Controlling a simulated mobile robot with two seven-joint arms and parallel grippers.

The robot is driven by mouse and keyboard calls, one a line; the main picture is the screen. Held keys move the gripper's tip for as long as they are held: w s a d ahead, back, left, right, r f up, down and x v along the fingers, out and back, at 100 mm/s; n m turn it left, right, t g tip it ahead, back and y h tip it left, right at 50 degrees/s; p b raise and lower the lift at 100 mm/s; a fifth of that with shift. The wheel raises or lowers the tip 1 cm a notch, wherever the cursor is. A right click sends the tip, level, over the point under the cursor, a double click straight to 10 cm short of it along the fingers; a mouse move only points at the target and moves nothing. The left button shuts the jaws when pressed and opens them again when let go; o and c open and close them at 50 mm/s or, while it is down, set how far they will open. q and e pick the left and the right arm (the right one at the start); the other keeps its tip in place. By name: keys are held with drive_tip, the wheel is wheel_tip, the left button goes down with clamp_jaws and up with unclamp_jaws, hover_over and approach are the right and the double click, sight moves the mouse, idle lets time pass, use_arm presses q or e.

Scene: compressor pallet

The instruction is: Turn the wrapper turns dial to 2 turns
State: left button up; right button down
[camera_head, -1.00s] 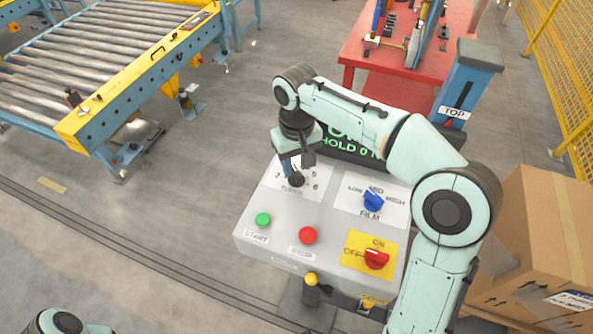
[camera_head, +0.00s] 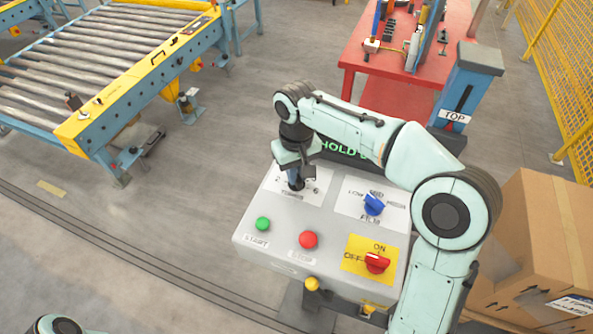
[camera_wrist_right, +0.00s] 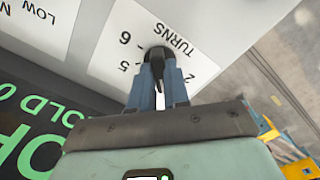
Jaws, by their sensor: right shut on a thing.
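The turns dial (camera_wrist_right: 157,55) is a dark round knob on a white label plate (camera_head: 312,186) at the upper left of the grey control box (camera_head: 270,215). My right gripper (camera_head: 296,184) comes down on it from above and is shut on the knob. In the right wrist view its blue-grey fingers (camera_wrist_right: 158,88) close around the knob's dark grip. The digits 2, 5 and 6 and the word TURNS show around the dial there. The fingers hide part of the dial, and I cannot tell its exact setting. Only part of my left arm shows at the bottom left; its gripper is outside the view.
The box also carries a blue film knob (camera_head: 374,204), a green start button (camera_head: 263,224), a red stop button (camera_head: 308,240) and a red on/off switch (camera_head: 377,263). A display (camera_head: 345,150) stands behind. Cardboard boxes (camera_head: 545,235) are at right, a roller conveyor (camera_head: 100,55) at left.

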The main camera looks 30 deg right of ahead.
use_arm(q)
drive_tip(key=shift+w+r, duration=0.1)
drive_tip(key=shift+r, duration=0.05)
use_arm(e)
drive_tip(key=n+p, duration=0.2)
drive_tip(key=n, duration=0.2)
drive_tip(key=shift+r+n, duration=0.1)
drive_tip(key=shift+n, duration=0.3)
use_arm(q)
drive_tip(key=shift+w+r+p, duration=0.3)
drive_tip(key=shift+w+r, duration=0.3)
drive_tip(key=shift+r, duration=0.35)
drive_tip(key=shift+w+r+p, duration=0.25)
drive_tip(key=shift+w+r, duration=0.35)
drive_tip(key=shift+r, duration=0.3)
use_arm(e)
drive_tip(key=shift+n, duration=2.2)
drive_tip(key=c, duration=1.1)
unclamp_jaws()
